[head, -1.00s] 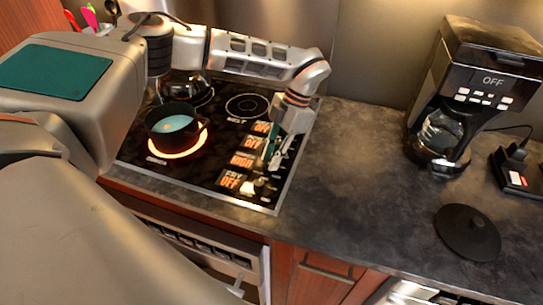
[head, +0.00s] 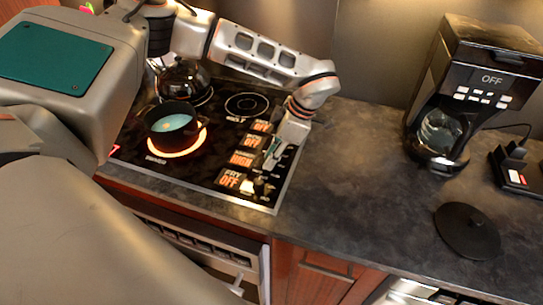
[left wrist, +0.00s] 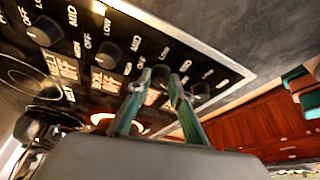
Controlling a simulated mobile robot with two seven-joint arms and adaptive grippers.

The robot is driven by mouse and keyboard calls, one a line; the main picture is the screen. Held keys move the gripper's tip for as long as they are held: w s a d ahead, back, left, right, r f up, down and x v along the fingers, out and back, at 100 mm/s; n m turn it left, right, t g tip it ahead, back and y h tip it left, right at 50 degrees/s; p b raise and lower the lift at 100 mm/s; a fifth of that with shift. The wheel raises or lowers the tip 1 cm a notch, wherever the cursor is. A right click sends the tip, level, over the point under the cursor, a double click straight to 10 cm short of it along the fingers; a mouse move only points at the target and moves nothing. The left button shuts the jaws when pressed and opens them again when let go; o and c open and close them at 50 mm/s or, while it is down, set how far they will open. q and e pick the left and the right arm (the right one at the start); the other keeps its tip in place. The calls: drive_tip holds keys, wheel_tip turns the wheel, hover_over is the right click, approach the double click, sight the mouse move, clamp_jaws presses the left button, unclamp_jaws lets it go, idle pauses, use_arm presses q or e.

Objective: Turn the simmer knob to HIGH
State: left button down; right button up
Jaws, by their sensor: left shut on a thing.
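The stove's control strip (head: 258,192) runs along the right side of the black cooktop, with a column of knobs and orange displays. My left gripper (head: 269,164) is over this strip, pointing down. In the left wrist view its two green-sided fingers (left wrist: 157,86) are shut on the simmer knob (left wrist: 160,74), one on each side. The fingers largely hide this knob in the head view. The simmer display (head: 242,159) is lit and appears to read HIGH. The fry display (head: 229,181) in front of it reads OFF. My right gripper is not in view.
A dark pot (head: 171,126) with bluish contents stands on a glowing burner. A kettle (head: 183,79) stands behind it. A coffee maker (head: 470,85) and a round black lid (head: 467,231) are on the counter at right. The counter between them and the stove is clear.

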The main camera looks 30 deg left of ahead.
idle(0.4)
use_arm(q)
drive_tip(key=c, duration=1.8)
unclamp_jaws()
drive_tip(key=v, duration=1.2)
drive_tip(key=shift+f, duration=0.1)
